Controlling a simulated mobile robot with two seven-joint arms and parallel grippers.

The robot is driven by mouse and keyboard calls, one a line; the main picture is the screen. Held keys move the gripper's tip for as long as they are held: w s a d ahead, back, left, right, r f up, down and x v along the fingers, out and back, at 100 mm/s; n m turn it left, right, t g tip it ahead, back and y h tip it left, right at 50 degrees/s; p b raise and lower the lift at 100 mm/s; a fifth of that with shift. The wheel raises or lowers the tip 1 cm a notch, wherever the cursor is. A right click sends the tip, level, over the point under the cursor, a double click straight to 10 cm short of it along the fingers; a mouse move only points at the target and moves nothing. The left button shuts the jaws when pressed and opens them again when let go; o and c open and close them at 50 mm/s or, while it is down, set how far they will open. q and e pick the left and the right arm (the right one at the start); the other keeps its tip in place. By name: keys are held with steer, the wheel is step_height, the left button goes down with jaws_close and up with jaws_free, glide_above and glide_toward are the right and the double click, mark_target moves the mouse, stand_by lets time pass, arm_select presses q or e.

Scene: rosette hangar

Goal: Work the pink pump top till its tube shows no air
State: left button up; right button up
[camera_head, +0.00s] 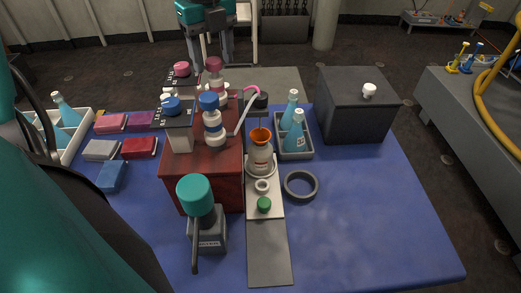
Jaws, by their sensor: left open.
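The pink pump top (214,63) sits upright on a white pump at the back of the red-brown block. A pink tube (250,88) curves near the dark nozzle head (258,99). It looks pink along the part that shows, but it is too small to tell whether air is inside. A second pump with a blue top (209,101) stands in front, with a pale tube (243,116). My left arm fills the lower left, apart from the pumps; its fingertips are hard to make out. Nothing touches the pink top. My right gripper is out of view.
A teal-topped device (195,195) stands in front of the block. Blue bottles (294,135) in a tray and a dark grey box (356,105) stand right. The blue table's right front is clear.

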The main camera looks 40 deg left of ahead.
arm_select(q)
steer(key=shift+r+p, duration=1.95)
steer(key=shift+r, duration=1.6)
steer(key=shift+s+f, duration=0.1)
